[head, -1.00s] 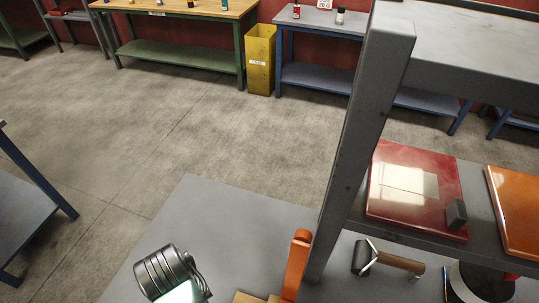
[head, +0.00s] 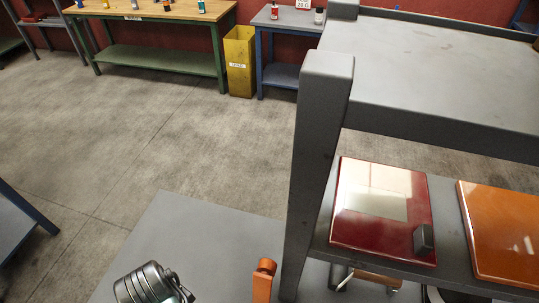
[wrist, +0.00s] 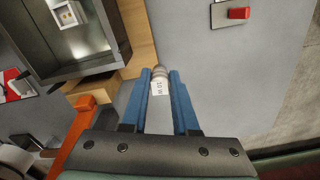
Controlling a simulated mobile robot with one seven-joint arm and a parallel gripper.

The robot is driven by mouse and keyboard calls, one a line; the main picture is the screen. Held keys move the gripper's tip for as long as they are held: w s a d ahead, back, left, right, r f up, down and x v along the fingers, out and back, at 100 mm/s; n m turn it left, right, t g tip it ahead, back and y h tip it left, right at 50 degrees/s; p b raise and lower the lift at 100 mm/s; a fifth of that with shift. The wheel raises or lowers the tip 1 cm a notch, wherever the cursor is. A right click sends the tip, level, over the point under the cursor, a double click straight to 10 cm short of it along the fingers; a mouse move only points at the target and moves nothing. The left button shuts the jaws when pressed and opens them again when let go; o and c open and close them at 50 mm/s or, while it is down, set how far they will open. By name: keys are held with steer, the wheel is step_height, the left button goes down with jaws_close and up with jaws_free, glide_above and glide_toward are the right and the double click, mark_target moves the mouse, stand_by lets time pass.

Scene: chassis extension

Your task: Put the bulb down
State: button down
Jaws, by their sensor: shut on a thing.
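In the wrist view my gripper (wrist: 160,73) has two blue fingers. They are shut on a small bulb (wrist: 158,87) with a metallic end and a white label. The bulb sits between the fingertips, over the edge of a wooden piece (wrist: 138,35) and a grey surface (wrist: 225,75). I cannot tell how high it is above them. Neither the bulb nor my gripper shows in the head view.
The wrist view shows a dark open box (wrist: 80,62), an orange bar (wrist: 75,132) and a red block (wrist: 238,13). The head view shows a grey shelf unit (head: 318,150), a red panel (head: 375,235), an orange panel (head: 500,235) and a metal lamp-like object (head: 145,285). Open floor lies left.

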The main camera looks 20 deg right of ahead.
steer(key=shift+s+a+r+m, duration=0.1)
steer(key=shift+s+a+m, duration=0.15)
steer(key=shift+a+m, duration=0.45)
steer(key=shift+s+a+m, duration=0.2)
steer(key=shift+a+m, duration=0.2)
steer(key=shift+m, duration=0.6)
step_height(320, 180, down, 10)
steer(key=shift+p, duration=0.55)
steer(key=shift+f, duration=0.25)
steer(key=c, duration=0.7)
jaws_free()
steer(key=shift+r, duration=0.1)
